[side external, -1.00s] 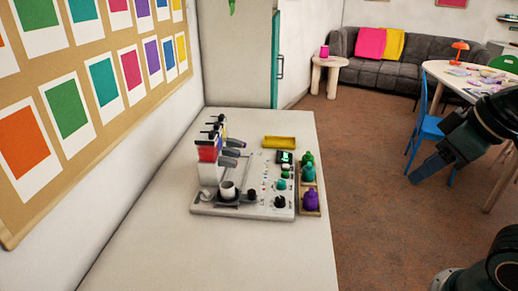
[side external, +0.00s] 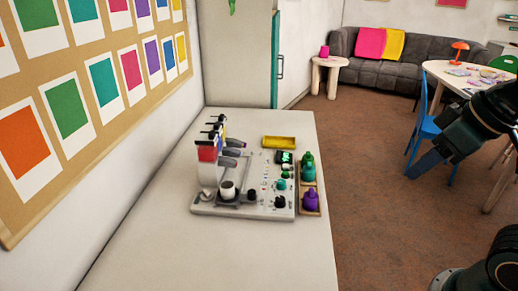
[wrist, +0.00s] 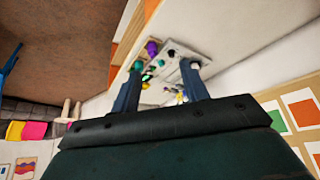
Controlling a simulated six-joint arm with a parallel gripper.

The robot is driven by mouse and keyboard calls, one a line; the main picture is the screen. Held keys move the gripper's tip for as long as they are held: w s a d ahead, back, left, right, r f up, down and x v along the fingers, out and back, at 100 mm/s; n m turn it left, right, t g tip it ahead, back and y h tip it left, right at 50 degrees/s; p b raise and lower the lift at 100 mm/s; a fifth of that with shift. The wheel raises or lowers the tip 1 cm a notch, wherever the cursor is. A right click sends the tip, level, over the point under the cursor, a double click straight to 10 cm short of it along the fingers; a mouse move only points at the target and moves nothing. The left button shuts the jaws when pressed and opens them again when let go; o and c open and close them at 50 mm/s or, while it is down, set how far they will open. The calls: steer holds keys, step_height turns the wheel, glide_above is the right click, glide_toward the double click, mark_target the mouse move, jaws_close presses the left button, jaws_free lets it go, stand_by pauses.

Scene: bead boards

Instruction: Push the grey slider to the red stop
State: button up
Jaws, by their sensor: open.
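The bead board (side external: 225,209) is a light grey panel on the table, with knobs, rods and small fittings on it. A thin upright rail or slot (side external: 248,172) runs along its middle, with a small dark piece (side external: 251,195) at its near end. I cannot tell which fitting is the grey slider, and I cannot make out the red stop. My gripper (side external: 424,170) is at the right of the side view, well away from the board, beyond the table's edge. In the wrist view my gripper (wrist: 163,72) is open and empty, with the board (wrist: 205,48) far off between and past its fingers.
The near table top (side external: 220,255) is clear. A blue chair (side external: 427,130) stands behind my arm.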

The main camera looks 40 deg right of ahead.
steer(key=w+a+r+n+g, duration=0.15)
steer(key=w+r, duration=0.25)
steer(key=w, duration=0.7)
steer(key=n+g, duration=0.2)
steer(key=g, duration=0.2)
glide_above(252, 191)
step_height(252, 191, down, 18)
steer(key=shift+r, duration=0.2)
steer(key=shift+f, duration=0.1)
steer(key=shift+a+f, duration=0.1)
steer(key=shift+f, duration=6.7)
jaws_close()
